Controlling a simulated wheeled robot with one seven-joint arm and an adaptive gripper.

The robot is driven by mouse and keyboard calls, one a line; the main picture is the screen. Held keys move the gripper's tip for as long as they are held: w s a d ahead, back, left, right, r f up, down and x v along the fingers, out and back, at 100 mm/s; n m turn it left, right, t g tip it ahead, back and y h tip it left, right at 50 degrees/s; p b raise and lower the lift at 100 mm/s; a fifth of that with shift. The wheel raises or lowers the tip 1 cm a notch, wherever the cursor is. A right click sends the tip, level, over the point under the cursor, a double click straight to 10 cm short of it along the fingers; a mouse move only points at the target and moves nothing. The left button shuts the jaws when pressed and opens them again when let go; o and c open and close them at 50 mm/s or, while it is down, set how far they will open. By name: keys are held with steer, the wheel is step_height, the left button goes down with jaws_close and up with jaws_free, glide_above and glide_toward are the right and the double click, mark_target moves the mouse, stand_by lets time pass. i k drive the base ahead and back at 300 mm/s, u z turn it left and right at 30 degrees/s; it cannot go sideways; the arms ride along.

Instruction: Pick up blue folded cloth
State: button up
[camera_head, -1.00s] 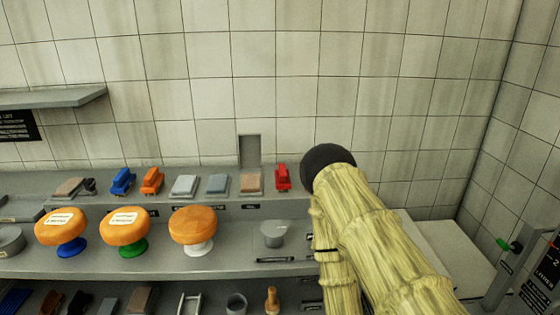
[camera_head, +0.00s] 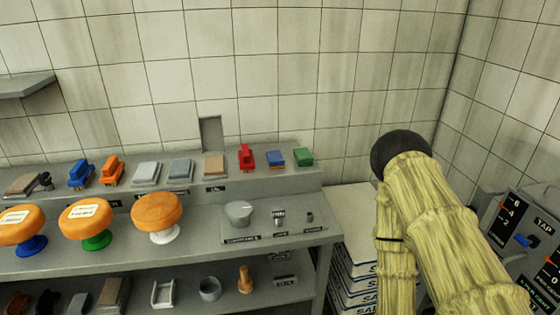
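A small blue item (camera_head: 275,157), flat and block-like, lies on the upper shelf between a red brush (camera_head: 246,157) and a green item (camera_head: 303,157). It looks like the blue folded cloth, but it is too small to be sure. A flat grey-blue piece (camera_head: 181,169) also lies further left on the same shelf. My arm, in a yellowish sleeve with a black rounded joint, stands at the right in front of the wall, apart from these things. My gripper is not in view.
A panel with levers (camera_head: 525,240) is at the right.

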mark_target(275, 159)
steer(key=u, duration=0.55)
steer(key=k, duration=1.3)
steer(key=u, duration=1)
steer(key=i, duration=2)
steer(key=z, duration=1.45)
steer(key=i, duration=0.55)
steer(key=z, duration=0.5)
